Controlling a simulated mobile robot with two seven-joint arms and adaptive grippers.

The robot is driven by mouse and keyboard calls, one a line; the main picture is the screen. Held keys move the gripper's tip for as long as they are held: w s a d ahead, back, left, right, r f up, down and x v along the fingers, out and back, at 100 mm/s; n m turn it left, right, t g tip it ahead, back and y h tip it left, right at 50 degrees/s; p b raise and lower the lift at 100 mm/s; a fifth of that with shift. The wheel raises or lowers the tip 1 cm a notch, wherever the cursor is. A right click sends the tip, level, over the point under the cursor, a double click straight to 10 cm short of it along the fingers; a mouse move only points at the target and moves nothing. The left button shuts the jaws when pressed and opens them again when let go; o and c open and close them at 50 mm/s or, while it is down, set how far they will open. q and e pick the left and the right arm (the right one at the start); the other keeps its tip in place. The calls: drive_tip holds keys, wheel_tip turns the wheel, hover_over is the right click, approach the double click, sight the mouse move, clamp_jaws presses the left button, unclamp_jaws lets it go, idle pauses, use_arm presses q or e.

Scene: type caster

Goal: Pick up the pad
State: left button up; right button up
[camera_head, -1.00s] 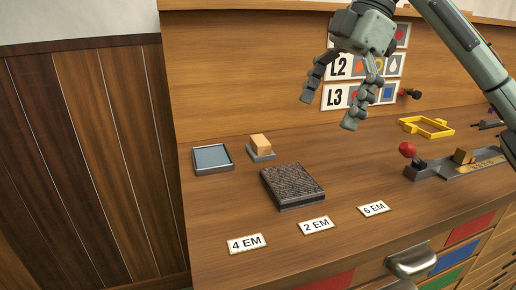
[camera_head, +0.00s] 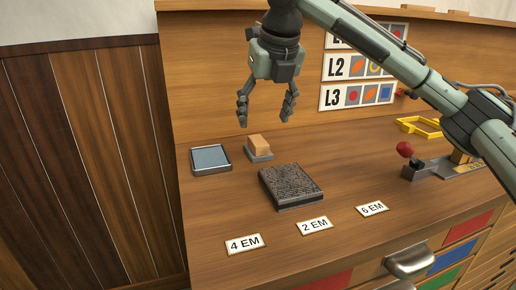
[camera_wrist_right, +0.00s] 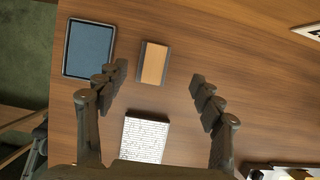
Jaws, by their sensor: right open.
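My right gripper (camera_head: 265,118) is open and empty, fingers pointing down, in the air above the back of the bench. In the right wrist view its fingertips (camera_wrist_right: 158,77) are spread on either side of a tan-orange block (camera_wrist_right: 154,64) on a dark grey base. In the head view this block (camera_head: 259,142) sits below the gripper, untouched. A flat blue-grey pad in a dark-rimmed tray (camera_head: 210,159) lies to its left and also shows in the wrist view (camera_wrist_right: 89,49). The frames do not settle which one is the pad. My left gripper is not in view.
A dark block of type (camera_head: 291,185) lies in front, its lettered face up. Labels 4 EM (camera_head: 244,244), 2 EM (camera_head: 314,226) and 6 EM (camera_head: 372,209) lie near the front edge. A red-knobbed lever (camera_head: 405,149) and a yellow frame (camera_head: 420,127) are at right.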

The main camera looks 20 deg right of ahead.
sight(257, 139)
drive_tip(key=x, duration=0.7)
drive_tip(key=shift+s+a+f, duration=0.15)
drive_tip(key=shift+a+f, duration=0.2)
drive_tip(key=c, duration=1.3)
drive_tip(key=shift+o, duration=0.2)
drive_tip(key=shift+r, duration=0.2)
drive_tip(key=shift+r, duration=0.25)
drive_tip(key=r, duration=0.3)
drive_tip(key=shift+a+r, duration=0.3)
drive_tip(key=shift+r, duration=0.05)
drive_tip(key=s+a+r, duration=0.2)
drive_tip(key=a+r, duration=0.4)
drive_tip(key=a, duration=0.5)
drive_tip(key=shift+s+r, duration=0.2)
drive_tip(key=shift+r, duration=0.05)
drive_tip(key=o, duration=0.6)
drive_tip(key=c, duration=0.5)
